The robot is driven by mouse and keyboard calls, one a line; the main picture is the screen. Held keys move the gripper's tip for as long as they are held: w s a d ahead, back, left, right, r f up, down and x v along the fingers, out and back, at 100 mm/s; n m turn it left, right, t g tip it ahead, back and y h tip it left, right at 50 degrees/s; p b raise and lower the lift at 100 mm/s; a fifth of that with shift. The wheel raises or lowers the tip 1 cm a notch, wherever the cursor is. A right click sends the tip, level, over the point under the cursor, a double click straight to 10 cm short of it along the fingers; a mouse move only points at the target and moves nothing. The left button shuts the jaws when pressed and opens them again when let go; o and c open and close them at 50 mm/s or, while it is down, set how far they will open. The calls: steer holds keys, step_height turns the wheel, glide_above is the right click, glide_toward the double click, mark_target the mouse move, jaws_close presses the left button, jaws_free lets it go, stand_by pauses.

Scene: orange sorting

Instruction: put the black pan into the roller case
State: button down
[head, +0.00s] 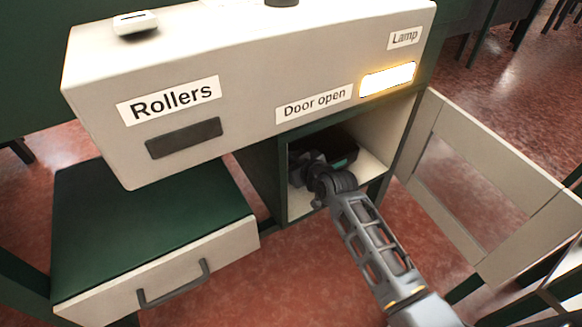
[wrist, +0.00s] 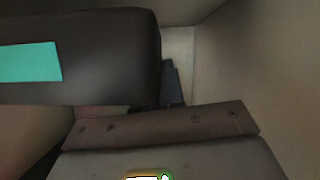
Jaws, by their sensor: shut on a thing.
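The black pan (head: 345,160) is inside the open compartment under the "Door open" label. It shows as a dark block with a teal patch in the wrist view (wrist: 110,80), filling the upper left. My gripper (head: 318,182) reaches into the compartment and is shut on the pan; its fingertips are hard to make out. The roller case (head: 240,95) is a cream housing labelled "Rollers", with a dark slot below the label. A pulled-out drawer (head: 150,275) with a green top surface and dark handle stands below it at the left.
The compartment door (head: 480,170) stands swung open at the right, close to my arm. The lamp (head: 387,81) glows yellow beside its "Lamp" label. Compartment walls (wrist: 260,70) stand close around my gripper. Red floor lies open between drawer and door.

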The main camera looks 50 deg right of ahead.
step_height(320, 180, down, 3)
steer(key=shift+r+b, duration=0.1)
steer(key=shift+b, duration=0.25)
steer(key=c, duration=1.2)
jaws_free()
steer(key=shift+c, duration=0.2)
